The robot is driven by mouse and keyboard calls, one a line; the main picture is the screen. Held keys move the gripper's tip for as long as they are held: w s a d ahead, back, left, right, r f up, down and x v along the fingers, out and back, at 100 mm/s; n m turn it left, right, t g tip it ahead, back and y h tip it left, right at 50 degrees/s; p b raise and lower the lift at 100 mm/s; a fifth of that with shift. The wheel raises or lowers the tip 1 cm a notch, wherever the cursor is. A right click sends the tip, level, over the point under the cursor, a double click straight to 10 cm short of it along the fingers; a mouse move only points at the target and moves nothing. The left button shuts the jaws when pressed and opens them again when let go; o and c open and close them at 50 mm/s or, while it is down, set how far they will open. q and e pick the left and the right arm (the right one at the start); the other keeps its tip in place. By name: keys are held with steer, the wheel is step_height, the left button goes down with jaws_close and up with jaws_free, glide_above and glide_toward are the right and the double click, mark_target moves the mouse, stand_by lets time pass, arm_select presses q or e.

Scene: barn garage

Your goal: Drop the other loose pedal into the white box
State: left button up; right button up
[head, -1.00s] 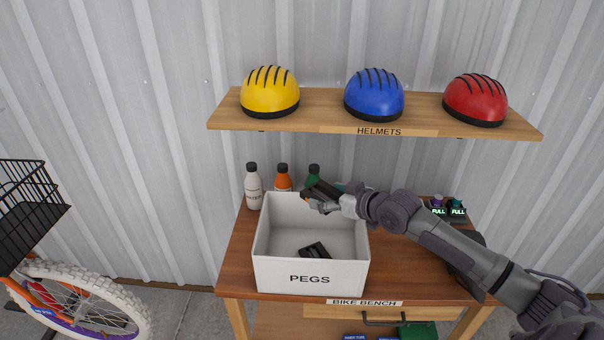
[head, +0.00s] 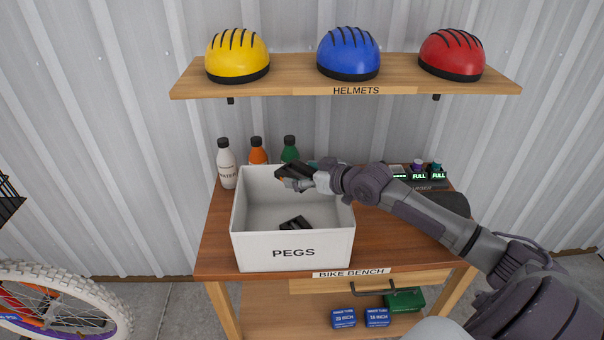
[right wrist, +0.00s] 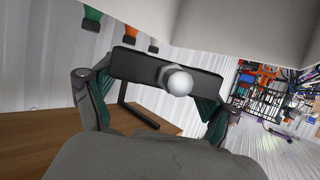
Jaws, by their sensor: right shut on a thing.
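My right gripper (head: 299,180) is shut on a black pedal (head: 290,171) and holds it over the back part of the white box (head: 250,252), near rim height. In the right wrist view the held pedal (right wrist: 140,64) lies across between the two fingers, its round silver axle end facing the camera. The box, labelled PEGS, stands open on the left part of the bench. Another black pedal (head: 294,223) lies on the box floor. My left gripper is not in view.
White, orange and green bottles (head: 290,149) stand behind the box. A shelf (head: 290,90) with three helmets hangs above. A charger with several lit units (head: 419,176) sits at the bench's back right. A bicycle wheel (head: 105,300) is at lower left.

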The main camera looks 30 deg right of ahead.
steer(key=shift+s+r, duration=0.1)
steer(key=shift+r, duration=0.05)
steer(key=o, duration=0.9)
steer(key=shift+o, duration=0.9)
steer(key=shift+w+a, duration=0.1)
steer(key=shift+w, duration=0.1)
steer(key=shift+s, duration=0.15)
steer(key=v, duration=1.1)
steer(key=shift+s, duration=0.35)
steer(key=shift+d, duration=0.2)
